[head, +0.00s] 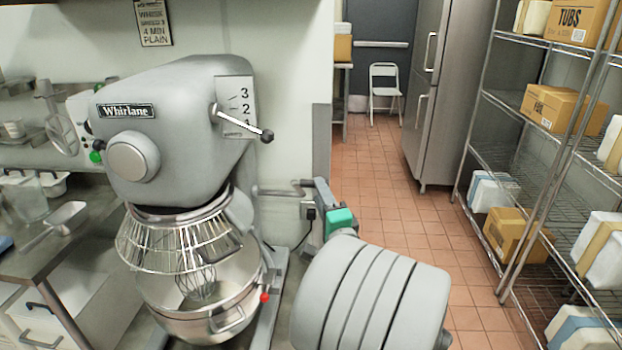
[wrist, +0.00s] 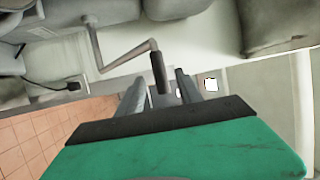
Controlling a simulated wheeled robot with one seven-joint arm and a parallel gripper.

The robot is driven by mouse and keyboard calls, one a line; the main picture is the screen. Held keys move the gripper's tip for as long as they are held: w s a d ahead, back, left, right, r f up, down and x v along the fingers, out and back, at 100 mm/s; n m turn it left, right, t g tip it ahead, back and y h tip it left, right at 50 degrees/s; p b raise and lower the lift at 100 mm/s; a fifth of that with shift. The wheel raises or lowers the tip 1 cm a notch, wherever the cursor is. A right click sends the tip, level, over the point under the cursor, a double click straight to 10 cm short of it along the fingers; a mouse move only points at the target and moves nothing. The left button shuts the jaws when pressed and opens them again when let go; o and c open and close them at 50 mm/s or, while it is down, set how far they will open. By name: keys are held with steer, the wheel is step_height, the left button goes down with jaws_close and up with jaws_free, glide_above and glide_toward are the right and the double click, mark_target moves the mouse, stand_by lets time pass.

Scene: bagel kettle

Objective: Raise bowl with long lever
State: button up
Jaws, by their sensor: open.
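The grey Whirlane mixer (head: 180,130) stands at the left in the head view. Its steel bowl (head: 205,305) sits below the wire guard (head: 180,243), with a whisk (head: 197,280) hanging inside. The long lever (head: 280,190) is a cranked grey rod reaching out from the mixer's right side. In the wrist view the lever (wrist: 122,56) ends in a dark grip (wrist: 160,73). My gripper (head: 316,188) is at the lever's outer end. In the wrist view my gripper (wrist: 160,90) is open, its fingers either side of the grip's end. I cannot tell whether they touch it.
A short shift lever (head: 240,122) with a dark ball is higher on the mixer, and a red knob (head: 264,297) is beside the bowl. A steel table (head: 70,250) stands left. Wire shelves (head: 540,160) with boxes stand right. The tiled floor (head: 385,190) between is clear.

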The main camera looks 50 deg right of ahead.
steer(key=p+x, duration=0.2)
steer(key=x, duration=0.5)
steer(key=shift+w, duration=0.25)
steer(key=shift+a, duration=0.1)
jaws_close()
stand_by(0.9)
